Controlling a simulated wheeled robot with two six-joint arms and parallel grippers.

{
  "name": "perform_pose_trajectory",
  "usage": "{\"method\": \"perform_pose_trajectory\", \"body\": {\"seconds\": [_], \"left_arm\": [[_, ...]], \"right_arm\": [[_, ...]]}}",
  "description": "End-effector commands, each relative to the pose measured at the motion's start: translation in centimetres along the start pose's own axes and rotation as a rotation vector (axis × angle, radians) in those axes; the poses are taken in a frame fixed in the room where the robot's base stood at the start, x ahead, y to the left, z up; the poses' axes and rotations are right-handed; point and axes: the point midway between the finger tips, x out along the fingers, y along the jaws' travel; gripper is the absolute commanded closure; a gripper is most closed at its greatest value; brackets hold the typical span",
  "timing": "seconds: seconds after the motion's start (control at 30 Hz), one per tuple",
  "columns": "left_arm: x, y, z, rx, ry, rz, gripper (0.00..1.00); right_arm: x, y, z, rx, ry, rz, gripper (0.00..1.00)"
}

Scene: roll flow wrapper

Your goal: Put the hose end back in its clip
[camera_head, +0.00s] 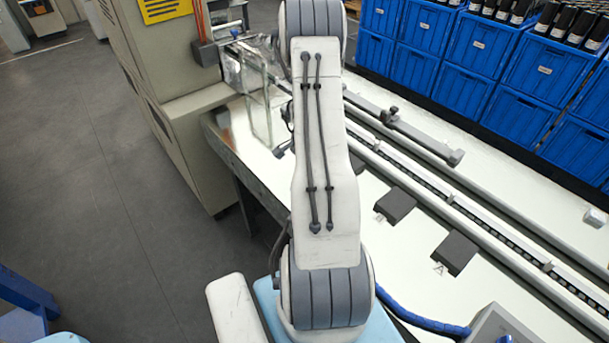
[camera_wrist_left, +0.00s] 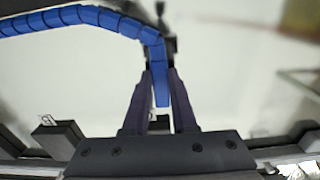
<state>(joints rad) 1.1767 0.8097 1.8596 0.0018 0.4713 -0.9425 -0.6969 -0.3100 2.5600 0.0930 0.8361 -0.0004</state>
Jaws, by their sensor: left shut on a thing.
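The blue segmented hose (camera_wrist_left: 85,15) comes in from the left in the left wrist view and bends down at its end. My left gripper (camera_wrist_left: 160,82) is shut on this hose end, which hangs between the two dark fingers. A small dark fitting (camera_wrist_left: 160,12) shows just above the bend; I cannot tell whether it is the clip. In the head view part of the blue hose (camera_head: 420,320) shows at the lower right of my arm. My arm hides the left gripper there, and I cannot make out the clip. My right gripper is in neither view.
A long pale machine bed (camera_head: 400,262) carries a chain rail (camera_head: 440,192), two dark blocks (camera_head: 395,205) and a grey bar (camera_head: 425,140). Blue crates (camera_head: 515,95) line its far side. A beige cabinet (camera_head: 165,75) stands at the left.

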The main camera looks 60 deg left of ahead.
Motion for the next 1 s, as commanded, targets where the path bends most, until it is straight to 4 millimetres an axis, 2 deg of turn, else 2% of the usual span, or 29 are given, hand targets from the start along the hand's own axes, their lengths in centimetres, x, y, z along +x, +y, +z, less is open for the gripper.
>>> {"method": "perform_pose_trajectory", "body": {"seconds": [0.5,0.53,0.6,0.63,1.0], "left_arm": [[0.83,0.02,0.01,0.0,0.0,0.001,1.0],[0.82,0.01,0.01,0.0,0.0,0.0,0.71],[0.76,0.01,0.0,0.0,0.0,0.0,0.44],[0.76,0.01,0.0,0.0,0.0,0.0,0.4],[0.28,-0.05,-0.04,0.0,0.001,-0.002,0.4]], "right_arm": [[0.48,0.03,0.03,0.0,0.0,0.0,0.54],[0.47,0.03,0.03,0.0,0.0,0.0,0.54],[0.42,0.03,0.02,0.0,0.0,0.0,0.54],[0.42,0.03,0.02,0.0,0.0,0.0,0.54],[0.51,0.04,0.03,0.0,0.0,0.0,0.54]]}}
